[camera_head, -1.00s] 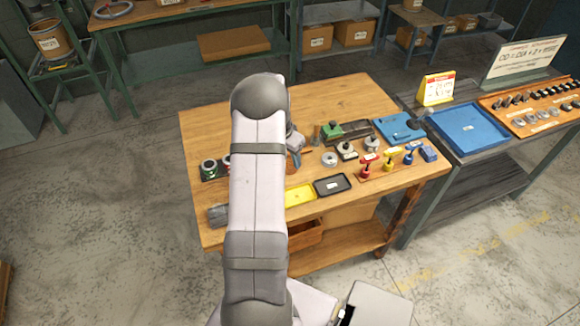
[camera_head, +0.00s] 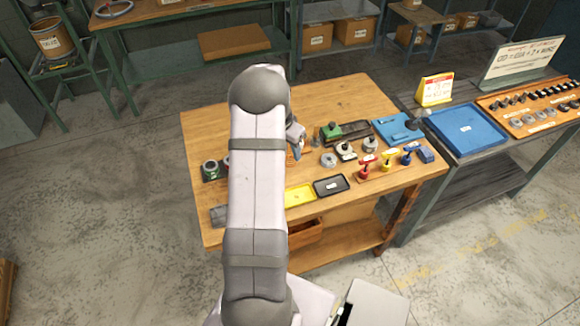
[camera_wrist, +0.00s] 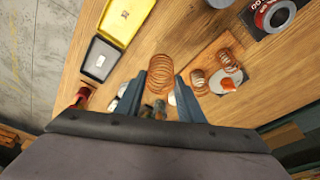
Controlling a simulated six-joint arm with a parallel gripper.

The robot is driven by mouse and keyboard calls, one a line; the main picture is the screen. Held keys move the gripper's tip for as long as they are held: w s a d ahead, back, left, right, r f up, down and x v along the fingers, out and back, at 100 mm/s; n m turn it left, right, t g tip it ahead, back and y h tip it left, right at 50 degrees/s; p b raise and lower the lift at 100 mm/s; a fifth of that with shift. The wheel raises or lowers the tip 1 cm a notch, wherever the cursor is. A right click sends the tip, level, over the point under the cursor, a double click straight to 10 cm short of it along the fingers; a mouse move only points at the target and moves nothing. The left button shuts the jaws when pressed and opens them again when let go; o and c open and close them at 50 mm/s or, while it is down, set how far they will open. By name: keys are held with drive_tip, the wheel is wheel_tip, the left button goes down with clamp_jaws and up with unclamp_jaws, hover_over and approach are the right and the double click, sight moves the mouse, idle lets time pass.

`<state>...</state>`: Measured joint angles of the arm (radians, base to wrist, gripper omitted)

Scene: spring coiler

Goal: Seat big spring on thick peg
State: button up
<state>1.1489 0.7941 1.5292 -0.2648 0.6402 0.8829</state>
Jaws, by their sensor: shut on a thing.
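My gripper (camera_wrist: 158,100) is shut on a large copper-coloured coil spring (camera_wrist: 160,74), which sits between the two blue-grey fingers in the wrist view. In the head view, part of my gripper (camera_head: 296,140) shows just right of the forearm, above the workbench; the held spring cannot be made out there. Small greenish and grey shapes (camera_wrist: 153,111) lie beyond the spring, partly hidden by the fingers. I cannot tell whether the thick peg is among them. Smaller copper springs (camera_wrist: 229,60) rest on a wooden board at right in the wrist view.
A yellow tray (camera_head: 299,195) and a black tray (camera_head: 331,186) lie along the front of the bench. Red, yellow and blue handled tools (camera_head: 388,165) stand at right, near a blue plate (camera_head: 399,127). A red-ringed dark holder (camera_wrist: 272,14) is at upper right in the wrist view.

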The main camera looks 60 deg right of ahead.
drive_tip(key=shift+r, duration=0.1)
idle(0.3)
drive_tip(key=w+d+r+p, duration=0.2)
drive_tip(key=d+r, duration=0.2)
drive_tip(key=d, duration=0.8)
drive_tip(key=shift+p, duration=0.4)
drive_tip(key=shift+w+f, duration=0.1)
drive_tip(key=shift+f, duration=0.05)
drive_tip(key=shift+f+b, duration=1.5)
drive_tip(key=shift+f, duration=1.05)
drive_tip(key=shift+b, duration=0.6)
idle(0.4)
drive_tip(key=shift+f+b, duration=1)
drive_tip(key=shift+f, duration=0.2)
idle(1.1)
